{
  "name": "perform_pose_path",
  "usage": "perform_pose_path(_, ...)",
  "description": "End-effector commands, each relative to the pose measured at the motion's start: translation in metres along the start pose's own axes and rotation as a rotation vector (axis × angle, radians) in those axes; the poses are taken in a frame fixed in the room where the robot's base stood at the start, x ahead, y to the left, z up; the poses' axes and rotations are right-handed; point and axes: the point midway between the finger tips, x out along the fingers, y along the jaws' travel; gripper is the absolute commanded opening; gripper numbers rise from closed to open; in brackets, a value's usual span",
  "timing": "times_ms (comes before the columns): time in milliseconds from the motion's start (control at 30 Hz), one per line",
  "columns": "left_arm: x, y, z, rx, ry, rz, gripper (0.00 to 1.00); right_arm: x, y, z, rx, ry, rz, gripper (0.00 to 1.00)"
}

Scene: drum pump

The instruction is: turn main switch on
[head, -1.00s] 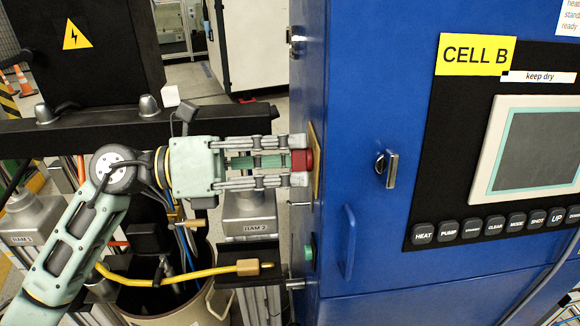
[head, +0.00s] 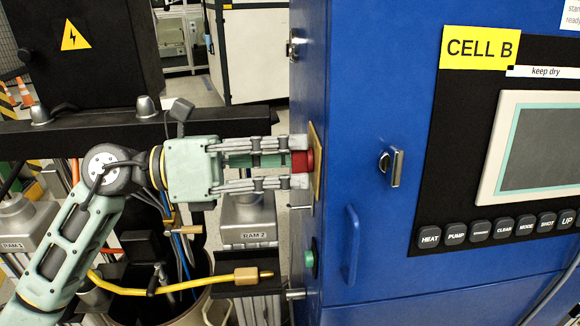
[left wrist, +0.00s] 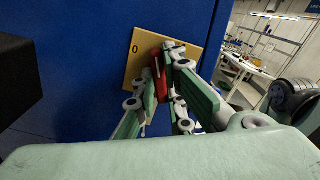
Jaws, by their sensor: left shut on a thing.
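The main switch is a red handle (head: 301,161) on a yellow plate (head: 317,165) on the left side face of the blue cabinet (head: 360,90). My left gripper (head: 298,160) reaches it from the left and is shut on the red handle. In the left wrist view the red handle (left wrist: 160,76) stands between the green fingers, tilted slightly from upright. The yellow plate (left wrist: 145,50) carries a "0" mark at its upper left; other marks are hidden by the fingers. My right gripper is not in view.
A green button (head: 309,258) sits below the switch on the same side face. A blue door handle (head: 352,245) and a key lock (head: 391,165) are on the cabinet front. A dark beam (head: 230,122) runs behind my left arm, above a RAM 2 block (head: 248,215).

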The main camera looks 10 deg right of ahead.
Motion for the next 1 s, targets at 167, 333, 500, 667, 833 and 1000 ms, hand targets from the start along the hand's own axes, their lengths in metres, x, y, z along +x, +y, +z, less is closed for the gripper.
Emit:
perform_pose_path(167,-0.001,0.002,-0.002,0.056,-0.003,0.001,0.00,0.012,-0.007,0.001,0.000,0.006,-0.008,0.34)
perform_pose_path(333,-0.001,0.001,-0.002,0.108,-0.004,0.001,0.00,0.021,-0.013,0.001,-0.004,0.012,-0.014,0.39)
perform_pose_path(500,-0.001,0.001,-0.002,0.159,-0.004,0.000,0.00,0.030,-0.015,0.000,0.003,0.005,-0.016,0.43)
perform_pose_path(667,-0.001,0.001,-0.002,0.206,-0.004,0.000,0.00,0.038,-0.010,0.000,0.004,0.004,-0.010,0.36)
perform_pose_path(833,-0.001,0.001,0.000,0.234,-0.003,0.000,0.00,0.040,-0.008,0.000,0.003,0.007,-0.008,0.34)
perform_pose_path(1000,-0.001,0.000,0.001,0.236,-0.003,0.001,0.00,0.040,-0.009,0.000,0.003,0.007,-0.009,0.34)
